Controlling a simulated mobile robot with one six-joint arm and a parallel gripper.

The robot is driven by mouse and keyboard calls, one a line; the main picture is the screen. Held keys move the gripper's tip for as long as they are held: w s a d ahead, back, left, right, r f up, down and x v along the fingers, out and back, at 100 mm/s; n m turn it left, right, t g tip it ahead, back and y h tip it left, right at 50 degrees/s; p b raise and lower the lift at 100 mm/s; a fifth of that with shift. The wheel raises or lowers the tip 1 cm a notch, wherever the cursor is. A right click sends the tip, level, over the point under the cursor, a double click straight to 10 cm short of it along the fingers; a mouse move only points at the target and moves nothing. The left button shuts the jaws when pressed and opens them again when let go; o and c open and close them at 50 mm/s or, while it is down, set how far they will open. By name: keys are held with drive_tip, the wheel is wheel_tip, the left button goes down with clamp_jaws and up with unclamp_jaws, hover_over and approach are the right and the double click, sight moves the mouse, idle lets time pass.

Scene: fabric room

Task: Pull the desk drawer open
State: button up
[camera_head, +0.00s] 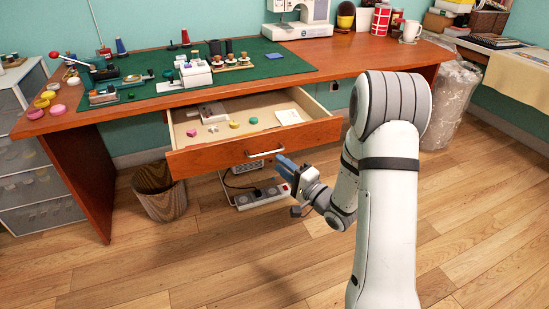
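The desk drawer (250,148) stands pulled out from under the wooden desk (366,57), and its inside shows. Its wooden front has a metal bar handle (265,153). Inside lie small coloured round items, a white card and a pale device. My gripper (284,167) is in front of the drawer, just below and right of the handle. Its blue fingers point up and left toward the handle. I cannot tell whether they touch the handle, or whether they are open or shut.
A green mat (280,64) with sewing tools covers much of the desktop, and a sewing machine (300,20) stands at the back. A wicker basket (160,192) and a power strip (262,196) are on the floor below. Clear drawers (38,185) stand left. The front floor is free.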

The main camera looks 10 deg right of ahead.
drive_tip(key=shift+v, duration=1.7)
drive_tip(key=s+d+r+n+g+h+p, duration=0.1)
drive_tip(key=d+r+n+g+h+p, duration=0.15)
drive_tip(key=r+h+p, duration=0.5)
drive_tip(key=s+d+r+n+g+h+p, duration=0.1)
drive_tip(key=d+r+n+g+h+p, duration=0.2)
drive_tip(key=r+p, duration=0.8)
drive_tip(key=s+a+r+n+g+h+p, duration=0.1)
drive_tip(key=s+r+n+g+p, duration=0.1)
drive_tip(key=s+r+p, duration=0.3)
drive_tip(key=s+a+r+n+g+p, duration=0.1)
drive_tip(key=s+r+g+p, duration=0.4)
drive_tip(key=s+r, duration=0.8)
drive_tip(key=s+n+p, duration=0.1)
drive_tip(key=s, duration=0.5)
drive_tip(key=shift+a+r+h, duration=0.2)
drive_tip(key=shift+r+h, duration=0.1)
drive_tip(key=shift+h, duration=0.05)
drive_tip(key=shift+w+g, duration=0.1)
drive_tip(key=shift+g, duration=0.15)
